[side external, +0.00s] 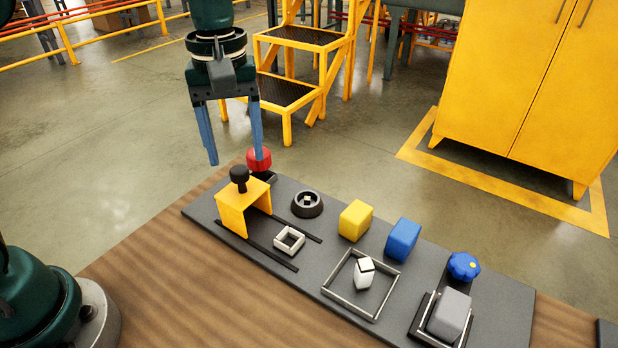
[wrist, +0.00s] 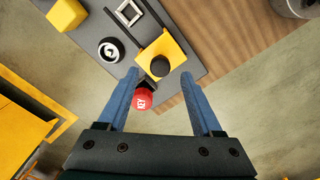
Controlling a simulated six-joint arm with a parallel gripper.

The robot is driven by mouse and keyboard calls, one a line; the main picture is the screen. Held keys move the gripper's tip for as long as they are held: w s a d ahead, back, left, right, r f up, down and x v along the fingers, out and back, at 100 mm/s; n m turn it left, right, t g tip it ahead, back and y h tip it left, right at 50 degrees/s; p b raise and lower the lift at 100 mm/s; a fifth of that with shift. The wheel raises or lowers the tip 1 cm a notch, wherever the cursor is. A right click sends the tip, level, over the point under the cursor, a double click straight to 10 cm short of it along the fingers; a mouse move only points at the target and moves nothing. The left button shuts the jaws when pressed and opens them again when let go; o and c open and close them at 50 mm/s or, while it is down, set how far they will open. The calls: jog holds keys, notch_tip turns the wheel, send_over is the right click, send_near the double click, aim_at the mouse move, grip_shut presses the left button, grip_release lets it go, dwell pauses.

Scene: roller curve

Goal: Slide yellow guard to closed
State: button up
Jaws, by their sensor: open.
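The yellow guard (side external: 237,208) is a small arch with a black knob (side external: 239,175) on top. It stands at the left end of two dark rails on the grey board, and it shows in the wrist view too (wrist: 158,48). A white square frame (side external: 289,240) sits between the rails, to the right of the guard and uncovered. My gripper (side external: 232,155) is open and empty, above and behind the guard, apart from the knob. In the wrist view its blue fingers (wrist: 165,75) point toward the guard, with the knob ahead between them.
A red button (side external: 258,159) stands close behind the guard, near one finger. A dark round dial (side external: 306,203), yellow block (side external: 355,220), blue block (side external: 402,240), white piece in a metal frame (side external: 364,273), grey block (side external: 450,314) and blue knob (side external: 463,266) share the board.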

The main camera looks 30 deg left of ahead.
aim_at(238, 169)
jog(key=shift+f, duration=1.75)
grip_shut()
